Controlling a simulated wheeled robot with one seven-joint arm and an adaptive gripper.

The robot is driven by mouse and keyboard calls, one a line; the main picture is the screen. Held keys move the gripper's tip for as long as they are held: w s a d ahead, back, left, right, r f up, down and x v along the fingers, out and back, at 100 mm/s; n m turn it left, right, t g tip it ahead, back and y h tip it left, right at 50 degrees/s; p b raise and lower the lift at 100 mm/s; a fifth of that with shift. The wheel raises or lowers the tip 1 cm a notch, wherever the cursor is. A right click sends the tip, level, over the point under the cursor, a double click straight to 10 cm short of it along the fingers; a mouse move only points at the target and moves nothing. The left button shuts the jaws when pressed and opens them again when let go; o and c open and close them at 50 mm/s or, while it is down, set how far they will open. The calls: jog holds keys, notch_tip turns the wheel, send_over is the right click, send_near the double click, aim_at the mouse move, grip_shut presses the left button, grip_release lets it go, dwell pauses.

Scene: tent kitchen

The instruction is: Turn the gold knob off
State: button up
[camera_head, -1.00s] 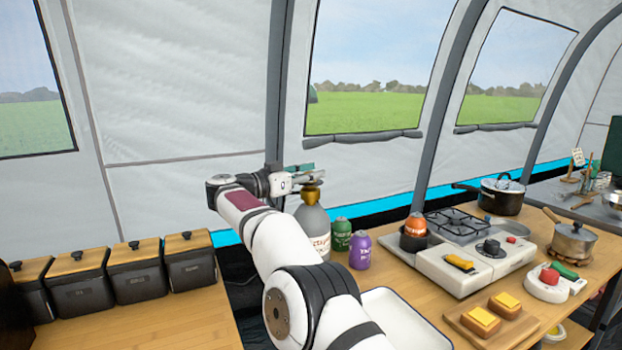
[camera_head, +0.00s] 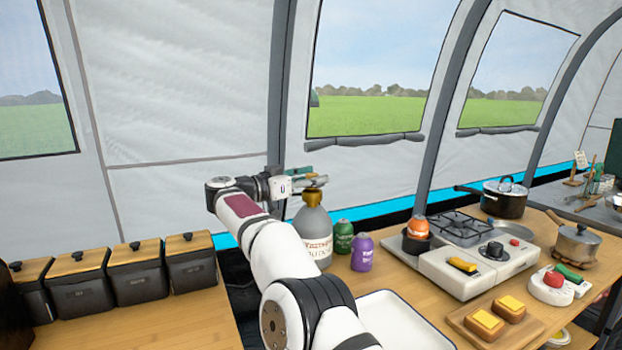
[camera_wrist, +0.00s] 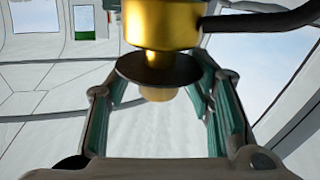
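A grey gas bottle (camera_head: 314,229) with a gold top (camera_head: 312,198) stands on the wooden counter, left of the green and purple canisters. My gripper (camera_head: 315,178) is at the top of the bottle, reaching in from the left. In the wrist view the gold fitting (camera_wrist: 158,22) fills the top centre, with a dark disc (camera_wrist: 130,68) and a smaller gold stub (camera_wrist: 157,94) under it. The green-padded fingers of my gripper (camera_wrist: 162,80) stand apart on both sides, with gaps beside the stub. The fingertips are partly hidden behind the fitting.
A green canister (camera_head: 343,237) and a purple canister (camera_head: 362,252) stand close to the bottle's right. A camp stove (camera_head: 470,275) stands further right. A dark hose (camera_wrist: 262,20) runs from the fitting in the wrist view. The tent wall is behind.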

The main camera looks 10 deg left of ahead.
jog(key=v, duration=0.7)
jog(key=shift+s, duration=0.2)
jog(key=shift+a, duration=0.2)
